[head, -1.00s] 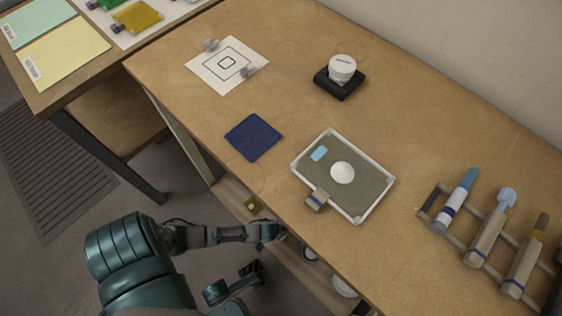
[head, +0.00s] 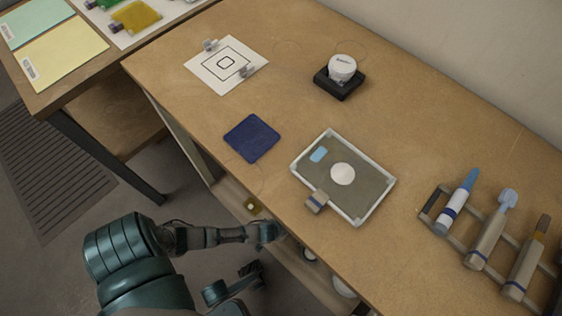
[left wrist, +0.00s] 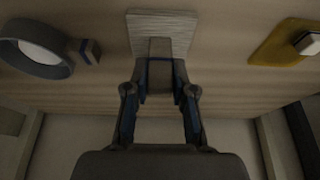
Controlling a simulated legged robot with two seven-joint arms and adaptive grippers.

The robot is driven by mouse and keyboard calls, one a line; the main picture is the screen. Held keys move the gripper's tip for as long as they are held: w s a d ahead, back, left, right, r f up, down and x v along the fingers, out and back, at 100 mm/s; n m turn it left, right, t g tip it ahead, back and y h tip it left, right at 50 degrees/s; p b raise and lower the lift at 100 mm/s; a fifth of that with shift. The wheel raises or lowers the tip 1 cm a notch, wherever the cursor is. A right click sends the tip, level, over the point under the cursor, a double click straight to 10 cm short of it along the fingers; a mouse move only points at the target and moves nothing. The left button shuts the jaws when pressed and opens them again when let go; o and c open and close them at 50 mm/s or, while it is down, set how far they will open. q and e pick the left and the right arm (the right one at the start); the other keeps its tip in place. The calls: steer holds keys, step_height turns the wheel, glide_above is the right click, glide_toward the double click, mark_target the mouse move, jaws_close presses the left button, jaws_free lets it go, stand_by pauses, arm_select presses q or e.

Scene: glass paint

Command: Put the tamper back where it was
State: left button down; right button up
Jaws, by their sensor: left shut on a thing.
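The tamper (left wrist: 160,71) shows in the left wrist view as a grey handle with a dark blue band, at a pale square plate (left wrist: 147,30). My left gripper (left wrist: 160,84) is shut on the handle, one finger on each side. The plate appears against the wooden lower shelf; I cannot tell whether it touches it. In the head view my left gripper (head: 267,234) reaches in beside the table's front edge at the lower shelf, and the tamper is hidden there.
On the shelf a round grey dish (left wrist: 60,70) lies left of the tamper, and a yellow piece (left wrist: 275,45) lies right.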

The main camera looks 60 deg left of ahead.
arm_select(q)
steer(key=c, duration=0.9)
jaws_free()
steer(key=v, duration=1.1)
steer(key=shift+s+r, duration=0.2)
steer(key=shift+r, duration=0.15)
